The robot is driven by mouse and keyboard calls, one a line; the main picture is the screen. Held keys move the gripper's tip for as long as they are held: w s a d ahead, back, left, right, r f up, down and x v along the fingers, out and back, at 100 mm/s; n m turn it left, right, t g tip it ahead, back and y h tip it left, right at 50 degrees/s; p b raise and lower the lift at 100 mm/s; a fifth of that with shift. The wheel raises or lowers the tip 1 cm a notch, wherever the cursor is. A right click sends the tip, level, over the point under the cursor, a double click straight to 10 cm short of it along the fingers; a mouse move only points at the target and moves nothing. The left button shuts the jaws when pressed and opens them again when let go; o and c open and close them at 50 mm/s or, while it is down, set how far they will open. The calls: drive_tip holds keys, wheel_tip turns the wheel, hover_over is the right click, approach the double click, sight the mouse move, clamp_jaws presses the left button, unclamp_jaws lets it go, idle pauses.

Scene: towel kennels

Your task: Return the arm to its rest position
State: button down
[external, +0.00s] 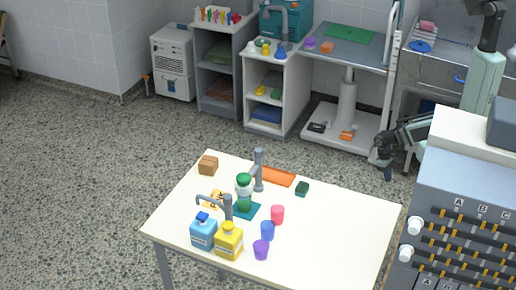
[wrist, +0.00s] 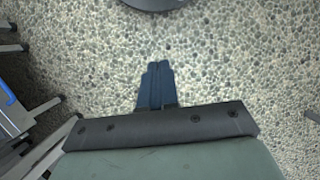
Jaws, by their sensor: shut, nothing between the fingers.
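My gripper (external: 387,174) hangs at the right of the external view, pointing down over open floor. It is to the right of the white table (external: 340,225) and apart from it. In the wrist view my gripper (wrist: 158,68) shows its dark blue fingers together with nothing between them. Part of my arm is hidden behind the grey cabinet in the external view.
The grey cabinet (external: 455,235) with lettered rows stands close at right. The white table holds a blue bottle (external: 203,232), a yellow bottle (external: 229,242), cups and a green-topped bottle (external: 244,190). A lift table (external: 345,55) stands behind. Speckled floor is clear between them.

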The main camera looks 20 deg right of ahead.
drive_tip(key=s+d+f+m+g+y, duration=0.1)
drive_tip(key=s+d+f+m, duration=0.1)
drive_tip(key=s+d, duration=0.3)
drive_tip(key=s+d+f+m+g, duration=0.2)
drive_tip(key=s+d, duration=0.4)
drive_tip(key=d, duration=0.5)
drive_tip(key=shift+s+f+m+y, duration=0.15)
drive_tip(key=shift+f+m+y, duration=0.25)
drive_tip(key=shift+f+m, duration=0.25)
